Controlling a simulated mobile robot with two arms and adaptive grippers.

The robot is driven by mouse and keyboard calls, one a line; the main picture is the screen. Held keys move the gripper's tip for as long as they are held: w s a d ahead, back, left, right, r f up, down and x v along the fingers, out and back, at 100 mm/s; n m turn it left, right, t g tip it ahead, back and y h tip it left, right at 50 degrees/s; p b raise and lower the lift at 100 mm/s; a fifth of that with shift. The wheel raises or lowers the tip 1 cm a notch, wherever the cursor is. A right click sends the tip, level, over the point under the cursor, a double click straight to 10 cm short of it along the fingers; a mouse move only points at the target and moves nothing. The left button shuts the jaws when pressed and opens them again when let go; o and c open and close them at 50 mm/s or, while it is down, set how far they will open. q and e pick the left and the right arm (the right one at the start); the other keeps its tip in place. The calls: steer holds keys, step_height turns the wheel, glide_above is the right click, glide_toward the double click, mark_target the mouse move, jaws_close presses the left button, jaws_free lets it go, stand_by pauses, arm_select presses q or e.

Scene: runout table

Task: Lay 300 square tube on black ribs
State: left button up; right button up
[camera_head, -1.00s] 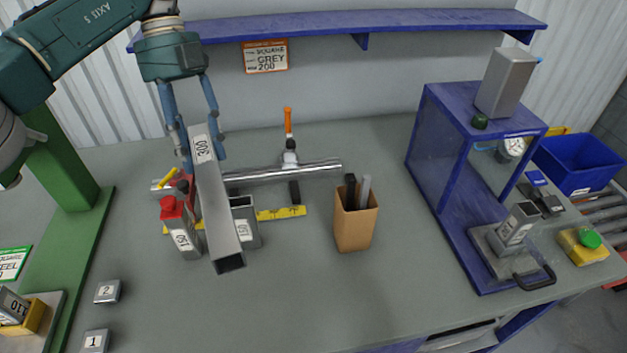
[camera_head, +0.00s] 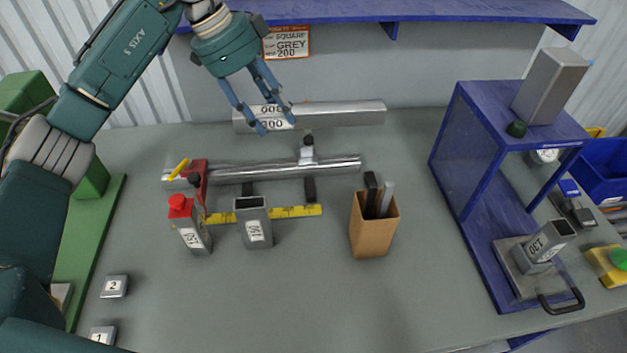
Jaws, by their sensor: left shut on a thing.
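The grey 300 square tube (camera_head: 345,115) is held level, running left to right, behind the polished round bar. My left gripper (camera_head: 277,128) is shut on it near its labelled left end. Two black ribs, a left one (camera_head: 248,189) and a right one (camera_head: 310,190), show in front of the round bar (camera_head: 260,170); their far parts are hidden under it. The tube is apart from the visible rib parts; its height above the table is hard to tell. My right gripper is not in view.
A red-capped 151 block (camera_head: 190,226) and another 151 square tube (camera_head: 254,226) stand by the yellow rule (camera_head: 290,211). A cardboard holder (camera_head: 374,232) stands right of them. A blue frame (camera_head: 480,205) is at right. The front middle table is clear.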

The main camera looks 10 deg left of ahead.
arm_select(q)
step_height(320, 180, down, 19)
steer(key=p, duration=0.4)
steer(key=shift+s, duration=0.1)
steer(key=shift+f, duration=0.4)
steer(key=o, duration=1.5)
steer(key=b+v, duration=0.3)
steer(key=v, duration=0.9)
